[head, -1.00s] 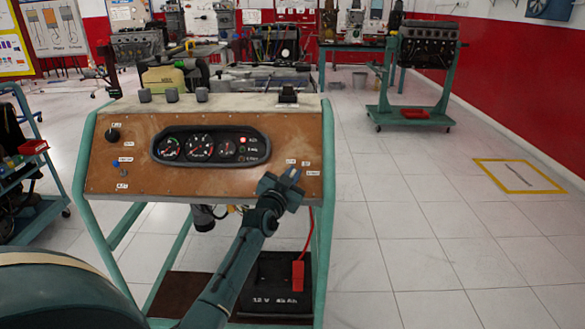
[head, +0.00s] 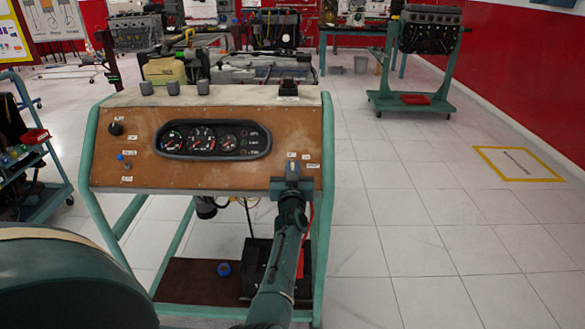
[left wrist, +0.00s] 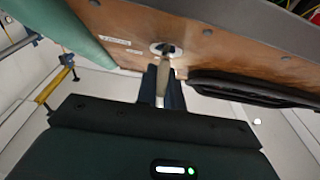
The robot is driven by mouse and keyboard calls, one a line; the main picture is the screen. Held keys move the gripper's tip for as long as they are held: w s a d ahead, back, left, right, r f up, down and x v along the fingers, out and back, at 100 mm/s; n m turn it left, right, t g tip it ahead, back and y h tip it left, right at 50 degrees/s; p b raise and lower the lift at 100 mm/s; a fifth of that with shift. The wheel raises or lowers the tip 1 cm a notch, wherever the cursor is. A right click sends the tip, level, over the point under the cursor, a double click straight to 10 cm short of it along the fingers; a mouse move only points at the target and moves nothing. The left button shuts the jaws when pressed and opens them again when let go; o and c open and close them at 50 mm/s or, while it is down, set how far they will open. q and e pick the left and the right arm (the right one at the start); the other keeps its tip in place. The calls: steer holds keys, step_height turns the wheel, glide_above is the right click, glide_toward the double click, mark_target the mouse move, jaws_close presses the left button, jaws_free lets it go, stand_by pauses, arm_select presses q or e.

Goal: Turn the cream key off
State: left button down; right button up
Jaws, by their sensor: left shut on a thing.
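The wooden instrument panel (head: 220,178) faces me, and my left gripper (head: 292,176) is at its lower right part. In the left wrist view, the cream key (left wrist: 164,84) sits between the two fingers of my left gripper (left wrist: 162,88), which are shut on it. The key reaches up to a round metal lock (left wrist: 163,48) in the panel. My right gripper is not in view.
Dials and lamps (head: 212,140) are left of the gripper on the panel. A blue switch (head: 122,157) and a black knob (head: 116,129) are at its left. A black battery (head: 256,266) stands on the lower shelf.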

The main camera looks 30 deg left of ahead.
arm_select(q)
steer(key=c, duration=1.5)
jaws_free()
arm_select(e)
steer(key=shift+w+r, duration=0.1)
arm_select(q)
steer(key=shift+s+f, duration=0.1)
